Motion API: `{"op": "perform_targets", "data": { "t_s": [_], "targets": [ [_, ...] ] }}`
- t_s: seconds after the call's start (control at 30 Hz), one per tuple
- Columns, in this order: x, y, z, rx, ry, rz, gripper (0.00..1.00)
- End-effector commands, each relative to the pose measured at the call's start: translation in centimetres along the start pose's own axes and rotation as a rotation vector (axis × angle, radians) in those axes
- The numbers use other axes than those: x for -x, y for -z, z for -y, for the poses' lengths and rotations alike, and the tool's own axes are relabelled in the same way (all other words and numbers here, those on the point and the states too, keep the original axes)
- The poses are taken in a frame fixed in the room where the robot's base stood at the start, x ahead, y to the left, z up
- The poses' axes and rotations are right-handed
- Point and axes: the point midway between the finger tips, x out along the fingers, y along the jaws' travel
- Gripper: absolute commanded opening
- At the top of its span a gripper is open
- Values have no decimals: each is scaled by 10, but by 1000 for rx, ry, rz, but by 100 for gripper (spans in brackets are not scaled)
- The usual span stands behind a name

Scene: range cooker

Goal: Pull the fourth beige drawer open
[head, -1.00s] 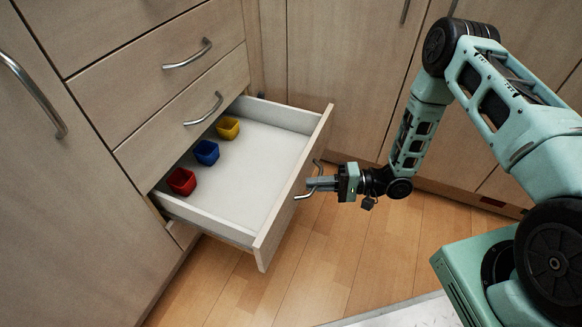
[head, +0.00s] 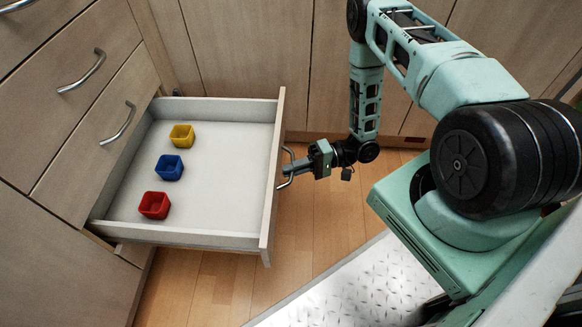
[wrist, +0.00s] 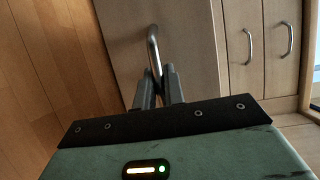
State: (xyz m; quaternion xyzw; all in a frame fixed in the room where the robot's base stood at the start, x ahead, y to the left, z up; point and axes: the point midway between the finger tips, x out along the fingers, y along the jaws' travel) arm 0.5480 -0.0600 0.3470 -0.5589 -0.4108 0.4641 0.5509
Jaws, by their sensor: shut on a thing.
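The beige drawer (head: 271,215) stands well out from the cabinet, with its white inside showing in the head view. My gripper (head: 298,168) is shut on the curved metal handle (head: 290,154) on the drawer's front. In the wrist view the handle (wrist: 153,46) runs down between my gripper's two fingers (wrist: 160,84). The fingers hide part of the handle.
A yellow cup (head: 182,135), a blue cup (head: 169,168) and a red cup (head: 154,205) stand in the drawer.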

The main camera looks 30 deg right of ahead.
Motion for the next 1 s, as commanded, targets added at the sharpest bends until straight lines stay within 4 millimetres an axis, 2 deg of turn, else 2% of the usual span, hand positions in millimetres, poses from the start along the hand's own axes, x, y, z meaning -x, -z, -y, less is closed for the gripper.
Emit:
{"op": "perform_targets", "data": {
  "t_s": [0.07,0.1,0.17,0.43,0.57,0.77,1.0],
  "targets": [
    [0,0,0,0,-1,0,0],
    [0,0,0,0,-1,0,16],
    [0,0,0,0,-1,0,32],
    [0,0,0,0,-1,0,32],
    [7,1,1,0,-1,-2,32],
    [42,1,2,0,-2,-4,32],
    [99,1,2,1,-3,-4,32]
  ]
}}
